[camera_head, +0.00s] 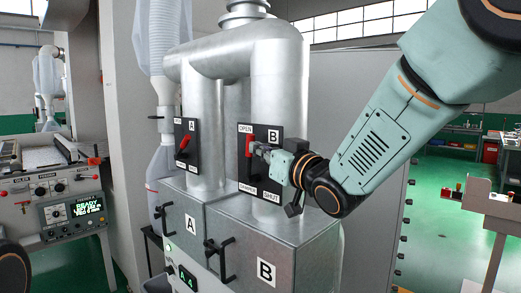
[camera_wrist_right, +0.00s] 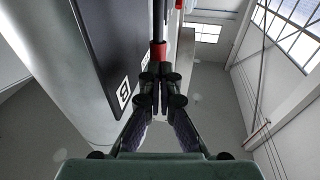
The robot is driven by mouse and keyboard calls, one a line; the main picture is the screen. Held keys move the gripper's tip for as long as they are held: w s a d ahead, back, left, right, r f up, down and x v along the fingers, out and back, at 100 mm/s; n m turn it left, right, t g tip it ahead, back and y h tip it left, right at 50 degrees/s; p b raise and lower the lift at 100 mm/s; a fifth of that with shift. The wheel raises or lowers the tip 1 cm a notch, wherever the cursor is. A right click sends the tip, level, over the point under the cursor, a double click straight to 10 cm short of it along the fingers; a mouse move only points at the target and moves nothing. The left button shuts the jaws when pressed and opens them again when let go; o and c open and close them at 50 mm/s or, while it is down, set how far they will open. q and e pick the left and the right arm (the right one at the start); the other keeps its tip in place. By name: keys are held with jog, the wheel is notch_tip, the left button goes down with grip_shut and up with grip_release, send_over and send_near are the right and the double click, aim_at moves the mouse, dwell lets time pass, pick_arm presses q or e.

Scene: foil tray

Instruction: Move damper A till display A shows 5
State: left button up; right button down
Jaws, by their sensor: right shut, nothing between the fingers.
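Damper A's red lever (camera_head: 183,144) is on a black plate marked A on the left metal pipe. It stands tilted, its upper end to the right. Display A (camera_head: 187,277), low on the cabinet front, seems to read 4 in green. My right gripper (camera_head: 259,150) is shut and empty in front of the plate marked B, close to damper B's red lever (camera_head: 249,145). In the right wrist view the closed fingertips (camera_wrist_right: 160,82) are just below a red lever end (camera_wrist_right: 158,50); contact cannot be told. My left gripper is not in view.
Plate B (camera_head: 268,186) carries the labels OPEN and SHUT. Below the pipes are cabinet doors A (camera_head: 180,220) and B (camera_head: 290,262) with dark protruding handles (camera_head: 225,258). A console with a green screen (camera_head: 85,208) stands at the left. My right arm covers the upper right.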

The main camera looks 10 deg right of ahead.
jog(key=shift+w+a+p, duration=0.2)
jog(key=shift+w+p, duration=0.35)
jog(key=shift+p, duration=0.1)
